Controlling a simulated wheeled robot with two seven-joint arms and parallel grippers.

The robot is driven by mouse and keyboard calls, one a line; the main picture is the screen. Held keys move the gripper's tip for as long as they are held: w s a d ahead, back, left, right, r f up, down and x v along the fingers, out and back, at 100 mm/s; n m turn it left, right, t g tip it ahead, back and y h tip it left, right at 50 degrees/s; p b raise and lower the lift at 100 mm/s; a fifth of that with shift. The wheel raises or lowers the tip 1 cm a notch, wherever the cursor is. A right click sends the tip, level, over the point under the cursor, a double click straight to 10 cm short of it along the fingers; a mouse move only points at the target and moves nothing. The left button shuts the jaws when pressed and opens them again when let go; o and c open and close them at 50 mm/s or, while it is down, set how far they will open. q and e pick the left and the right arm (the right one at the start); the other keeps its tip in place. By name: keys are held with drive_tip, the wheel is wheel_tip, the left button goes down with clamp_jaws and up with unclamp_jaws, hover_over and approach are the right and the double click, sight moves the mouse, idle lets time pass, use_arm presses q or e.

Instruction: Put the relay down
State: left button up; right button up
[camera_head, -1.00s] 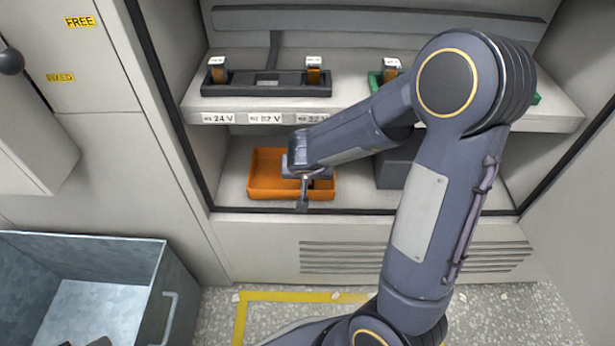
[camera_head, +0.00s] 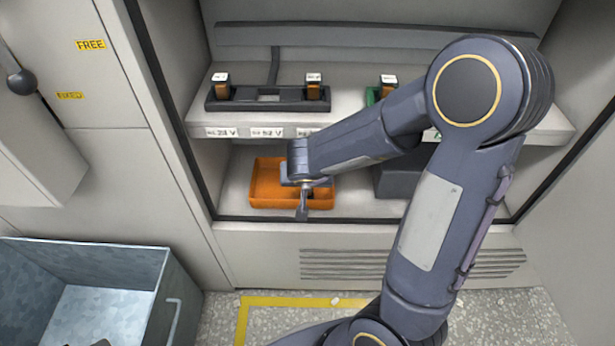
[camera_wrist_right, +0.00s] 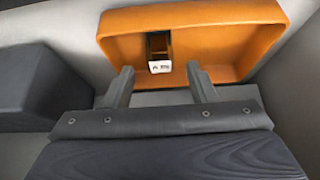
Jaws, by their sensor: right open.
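A relay with a dark brown body and white labelled end (camera_wrist_right: 159,67) is in the orange tray (camera_wrist_right: 225,14) in the right wrist view. My right gripper (camera_wrist_right: 160,76) is open, one finger on each side of the relay's labelled end, with gaps on both sides. I cannot tell how deep the fingers reach beside it. In the head view my right gripper (camera_head: 303,202) is over the front of the orange tray (camera_head: 262,200), and the relay there is hidden behind my arm. My left gripper is not in view.
Above the tray, a shelf (camera_head: 240,118) carries a black socket rail (camera_head: 268,98) with two upright relays, and a green-based holder with another, partly covered by my arm. A dark block (camera_wrist_right: 40,88) stands beside the tray. A metal bin (camera_head: 75,255) stands at lower left.

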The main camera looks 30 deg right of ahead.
drive_tip(key=p+v, duration=0.4)
drive_tip(key=v, duration=0.4)
